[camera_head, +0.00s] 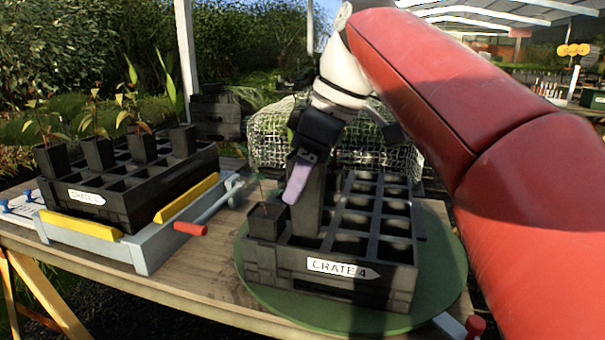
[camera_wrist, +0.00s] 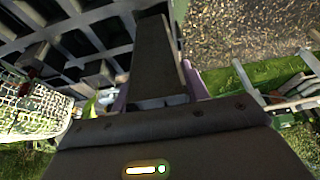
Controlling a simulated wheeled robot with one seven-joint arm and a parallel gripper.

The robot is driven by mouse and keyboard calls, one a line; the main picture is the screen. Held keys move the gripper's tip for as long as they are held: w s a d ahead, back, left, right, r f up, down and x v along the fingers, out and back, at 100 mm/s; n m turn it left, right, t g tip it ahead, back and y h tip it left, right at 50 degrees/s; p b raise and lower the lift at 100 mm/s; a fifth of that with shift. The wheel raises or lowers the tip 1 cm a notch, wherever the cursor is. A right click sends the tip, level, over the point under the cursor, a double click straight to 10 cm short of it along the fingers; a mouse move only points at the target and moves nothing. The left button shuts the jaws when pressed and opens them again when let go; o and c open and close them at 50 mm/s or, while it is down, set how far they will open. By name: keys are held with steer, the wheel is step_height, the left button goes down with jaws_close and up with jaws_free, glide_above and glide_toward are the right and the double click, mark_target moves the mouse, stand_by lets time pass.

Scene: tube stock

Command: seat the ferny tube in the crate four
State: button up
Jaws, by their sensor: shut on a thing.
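Crate four (camera_head: 400,278), a black grid crate with a "CRATE 4" label, stands on a round green turntable (camera_head: 450,262). My gripper (camera_head: 298,188), with purple fingers, is shut on a tall dark tube (camera_head: 309,212) over the crate's front-left part. The tube looks upright, its lower end at the front-left cells; I cannot tell how deep it sits. Its plant is mostly hidden by my gripper. In the wrist view the tube (camera_wrist: 160,60) runs between the fingers towards the dark grid.
Crate 1 (camera_head: 130,215), with several planted tubes along its back, sits at left on a grey frame with yellow bars (camera_head: 80,223). A red-handled lever (camera_head: 191,229) points towards crate four. A wire mesh basket (camera_head: 270,140) stands behind. Crate four's middle and right cells look empty.

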mark_target(321, 192)
steer(key=shift+f, duration=0.1)
steer(key=shift+f+b, duration=2.85)
steer(key=shift+f, duration=0.65)
steer(key=shift+s+d+f+b, duration=0.1)
steer(key=shift+s+f+b, duration=0.1)
steer(key=shift+f+b, duration=0.95)
steer(key=shift+f, duration=0.55)
steer(key=o, duration=1)
steer(key=shift+c, duration=0.2)
steer(key=shift+o, duration=0.9)
steer(key=shift+t, duration=0.4)
steer(key=p+v, duration=0.1)
steer(key=v, duration=0.2)
steer(key=p+v, duration=0.1)
steer(key=v, duration=0.3)
steer(key=a+p+v, duration=0.1)
steer(key=v, duration=0.3)
steer(key=shift+w+r, duration=0.1)
steer(key=shift+r, duration=0.2)
